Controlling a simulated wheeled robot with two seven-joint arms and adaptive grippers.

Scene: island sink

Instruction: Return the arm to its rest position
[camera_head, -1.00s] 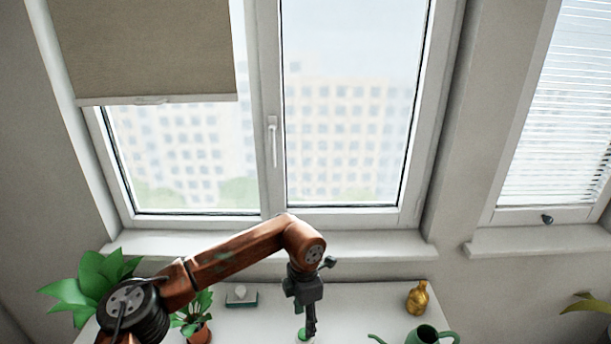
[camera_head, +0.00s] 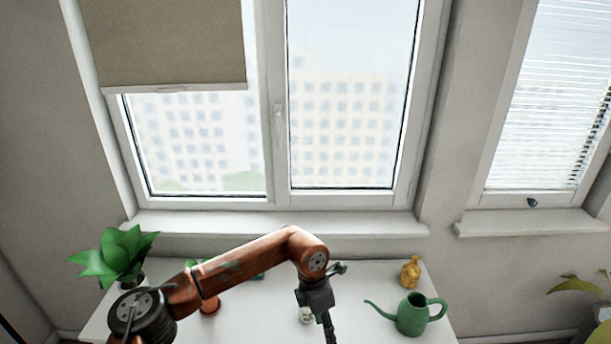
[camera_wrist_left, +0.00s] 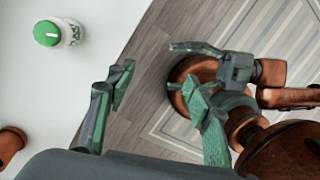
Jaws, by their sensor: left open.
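My left arm comes in from the left in the head view, bent at a copper elbow. My left gripper (camera_head: 328,325) hangs down over the front of the white table (camera_head: 380,278), its tips cut off by the frame. In the left wrist view the left gripper (camera_wrist_left: 157,80) is open and empty. Its fingers are above the floor, beside the table edge. Copper links of mine show beyond the fingers. A grey end piece among them may be my right gripper (camera_wrist_left: 232,68); its jaw state is unclear.
A green-lidded white container (camera_wrist_left: 60,33) stands on the table, apart from the left gripper. A green watering can (camera_head: 412,315), gold figurine (camera_head: 410,272), leafy plant (camera_head: 118,255) and terracotta pot (camera_head: 210,306) are also there. The window sill (camera_head: 280,223) runs behind.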

